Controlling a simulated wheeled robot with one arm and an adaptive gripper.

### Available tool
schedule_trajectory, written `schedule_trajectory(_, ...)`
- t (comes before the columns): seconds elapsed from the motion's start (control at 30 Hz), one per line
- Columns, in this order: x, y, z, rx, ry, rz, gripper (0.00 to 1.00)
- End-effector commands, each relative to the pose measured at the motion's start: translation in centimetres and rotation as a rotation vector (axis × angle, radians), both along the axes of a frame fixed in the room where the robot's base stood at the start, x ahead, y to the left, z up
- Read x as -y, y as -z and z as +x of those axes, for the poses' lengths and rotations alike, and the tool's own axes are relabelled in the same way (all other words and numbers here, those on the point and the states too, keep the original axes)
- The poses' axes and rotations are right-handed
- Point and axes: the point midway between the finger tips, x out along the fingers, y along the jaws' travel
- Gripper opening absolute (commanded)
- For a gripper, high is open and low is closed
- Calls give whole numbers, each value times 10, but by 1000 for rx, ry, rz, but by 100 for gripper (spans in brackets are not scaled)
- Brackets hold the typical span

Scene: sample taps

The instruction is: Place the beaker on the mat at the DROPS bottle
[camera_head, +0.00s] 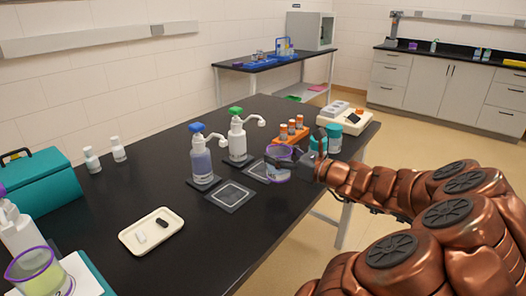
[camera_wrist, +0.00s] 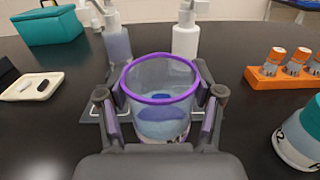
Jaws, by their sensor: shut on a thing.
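My gripper (camera_head: 293,167) is shut on a clear beaker (camera_head: 279,164) with a purple rim. In the wrist view the beaker (camera_wrist: 160,112) stands upright between the fingers (camera_wrist: 160,108) and holds a little bluish liquid. The head view shows it at the right edge of a dark mat with a pale outline (camera_head: 256,172); I cannot tell whether it touches down. That mat lies before a white pump bottle with a green top (camera_head: 237,142). A similar mat (camera_head: 231,196) lies before a blue-filled pump bottle (camera_head: 202,164). I cannot read which bottle says DROPS.
An orange rack of vials (camera_head: 290,134) and teal-capped jars (camera_head: 334,140) stand close behind my gripper. A cream tray (camera_head: 130,239) lies nearer. Another purple-rimmed beaker (camera_head: 38,276) with yellow-green liquid stands at lower left.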

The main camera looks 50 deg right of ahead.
Motion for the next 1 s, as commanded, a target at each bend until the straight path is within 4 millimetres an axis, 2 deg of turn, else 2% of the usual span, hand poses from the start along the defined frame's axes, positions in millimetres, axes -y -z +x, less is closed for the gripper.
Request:
schedule_trajectory(0.6, 39, 8, 84, -1, -3, -2, 0)
schedule_trajectory(0.9, 48, 11, 103, -3, -4, -3, 0)
schedule_trajectory(1.0, 49, 25, 101, -2, -2, 2, 0)
